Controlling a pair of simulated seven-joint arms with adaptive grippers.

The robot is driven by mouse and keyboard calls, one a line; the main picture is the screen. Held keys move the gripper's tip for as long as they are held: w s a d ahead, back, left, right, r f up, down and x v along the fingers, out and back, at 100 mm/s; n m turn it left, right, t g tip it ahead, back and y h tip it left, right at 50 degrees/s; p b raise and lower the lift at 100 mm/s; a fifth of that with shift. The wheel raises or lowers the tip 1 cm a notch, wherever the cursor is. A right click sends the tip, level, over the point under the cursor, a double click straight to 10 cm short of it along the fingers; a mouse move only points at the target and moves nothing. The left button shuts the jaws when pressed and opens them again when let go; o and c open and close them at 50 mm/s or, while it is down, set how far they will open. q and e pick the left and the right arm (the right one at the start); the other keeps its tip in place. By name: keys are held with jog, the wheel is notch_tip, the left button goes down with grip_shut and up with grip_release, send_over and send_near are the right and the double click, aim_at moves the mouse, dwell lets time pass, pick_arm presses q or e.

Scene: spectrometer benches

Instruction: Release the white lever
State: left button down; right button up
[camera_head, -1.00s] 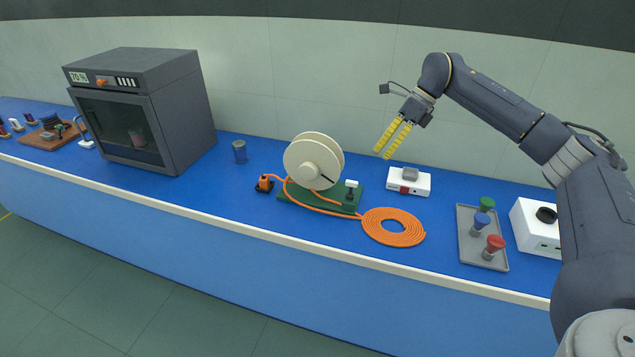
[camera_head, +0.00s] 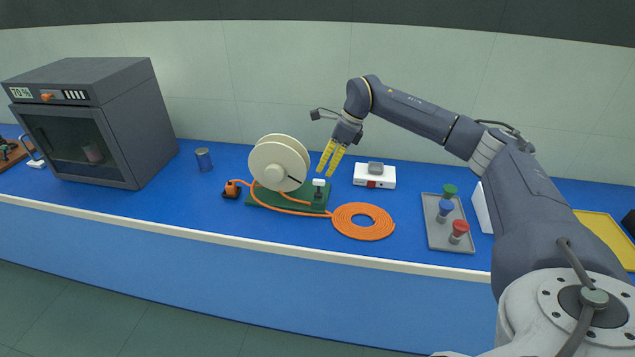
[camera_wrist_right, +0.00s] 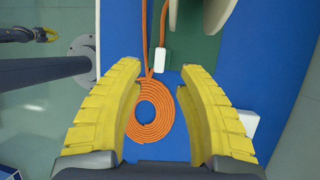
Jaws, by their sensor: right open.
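The white lever (camera_head: 319,183) stands at the right end of a green base (camera_head: 262,200) that carries a cream reel (camera_head: 278,164). It also shows in the right wrist view as a white block (camera_wrist_right: 162,59), beyond and between the fingertips. My right gripper (camera_head: 325,174) has yellow fingers, is open and empty, and is just above and beside the lever in the head view. In the right wrist view the open fingers (camera_wrist_right: 158,78) frame an orange coil; no contact with the lever shows. In the right wrist view, a yellow-tipped gripper (camera_wrist_right: 45,35), apparently my left, shows at the upper left.
A white box (camera_head: 375,182) stands behind the coil. A grey tray (camera_head: 430,228) holds coloured-top vials. A dark oven (camera_head: 92,143) stands left.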

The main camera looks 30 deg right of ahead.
aim_at(319, 180)
jog(key=shift+x, duration=3.4)
jog(key=shift+c, duration=0.2)
grip_shut()
